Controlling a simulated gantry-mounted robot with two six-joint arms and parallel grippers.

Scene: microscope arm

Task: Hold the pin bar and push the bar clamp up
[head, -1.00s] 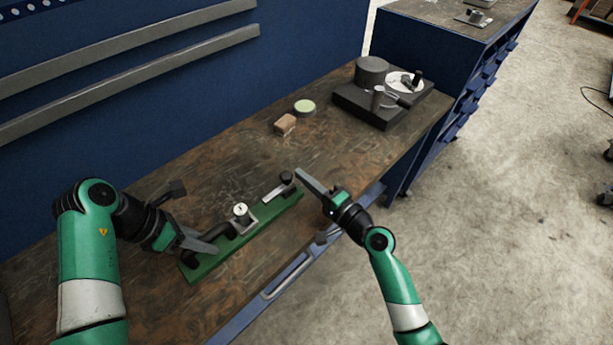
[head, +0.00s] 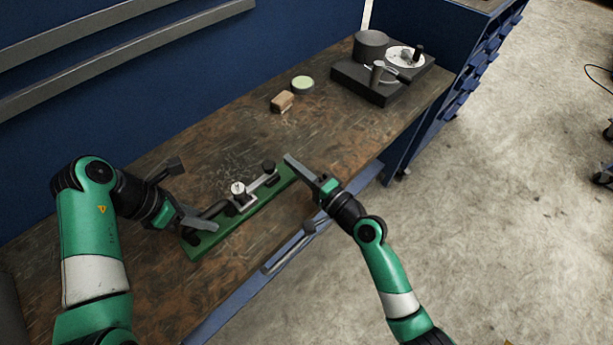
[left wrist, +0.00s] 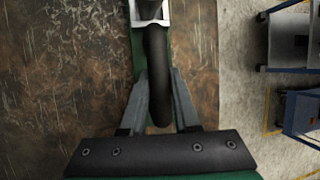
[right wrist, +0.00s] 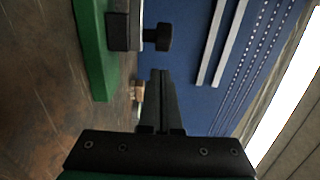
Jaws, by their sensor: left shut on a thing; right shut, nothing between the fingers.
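The green base plate (head: 209,240) lies on the wooden bench with a microscope arm fixture on it. A thick curved black bar (left wrist: 158,65), probably the pin bar, is between my left gripper's (left wrist: 158,78) fingers, which are shut on it; the head view shows this gripper (head: 207,219) at the plate's near left end. A pale metal bar runs from the white dial (head: 237,188) to a black knobbed block, probably the bar clamp (head: 268,167). My right gripper (head: 288,158) is shut and empty beside that block. In the right wrist view its tips (right wrist: 161,73) are just below the knob (right wrist: 158,38); contact is unclear.
A small brown block (head: 282,102) and a round tin (head: 302,84) stand further back on the bench (head: 180,158). A dark base with a dial (head: 370,82) stands at the far right. The blue wall is behind.

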